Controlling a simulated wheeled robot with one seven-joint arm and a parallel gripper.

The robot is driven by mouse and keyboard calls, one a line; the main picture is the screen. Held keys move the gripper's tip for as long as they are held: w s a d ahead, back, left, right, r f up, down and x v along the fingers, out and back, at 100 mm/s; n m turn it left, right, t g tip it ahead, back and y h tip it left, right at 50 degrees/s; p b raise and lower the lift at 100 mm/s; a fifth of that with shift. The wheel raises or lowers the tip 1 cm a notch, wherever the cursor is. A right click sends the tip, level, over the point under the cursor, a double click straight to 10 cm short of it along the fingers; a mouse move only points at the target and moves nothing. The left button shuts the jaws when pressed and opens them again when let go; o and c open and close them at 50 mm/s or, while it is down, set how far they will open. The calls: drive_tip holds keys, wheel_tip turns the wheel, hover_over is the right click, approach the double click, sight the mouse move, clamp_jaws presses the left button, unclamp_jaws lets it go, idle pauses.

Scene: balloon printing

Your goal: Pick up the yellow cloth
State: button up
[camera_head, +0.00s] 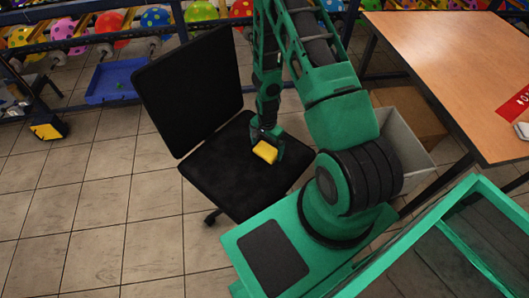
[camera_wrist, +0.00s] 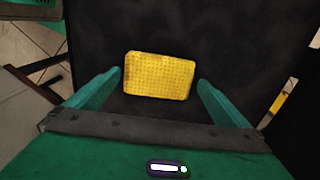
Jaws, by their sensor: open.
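The yellow cloth (camera_head: 265,152) looks like a small yellow block and lies on the black seat of an office chair (camera_head: 215,180). In the wrist view the yellow cloth (camera_wrist: 159,75) shows its dimpled face near the middle of the picture. My gripper (camera_head: 268,143) is right at the cloth, low over the seat. In the wrist view my gripper (camera_wrist: 161,83) is open, with one green finger on each side of the cloth. A small gap shows between each finger and the cloth. Whether the fingertips touch the seat I cannot tell.
The chair's tall backrest (camera_head: 190,88) stands left of my arm. A wooden table (camera_head: 455,70) is at the right, with a grey bin (camera_head: 405,140) beside it. A blue tray (camera_head: 115,80) lies on the floor at the back left.

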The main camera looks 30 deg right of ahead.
sight(266, 150)
drive_tip(key=shift+c, duration=0.3)
drive_tip(key=c, duration=0.9)
drive_tip(key=shift+o, duration=0.2)
drive_tip(key=shift+r, duration=0.1)
drive_tip(key=shift+r, duration=0.45)
drive_tip(key=r, duration=0.3)
drive_tip(key=shift+s+a+r, duration=0.2)
drive_tip(key=shift+a+r, duration=0.05)
drive_tip(key=s+a+r, duration=0.6)
drive_tip(key=s+a, duration=0.1)
drive_tip(key=s, duration=0.1)
drive_tip(key=shift+s+r, duration=0.2)
drive_tip(key=shift+r, duration=0.05)
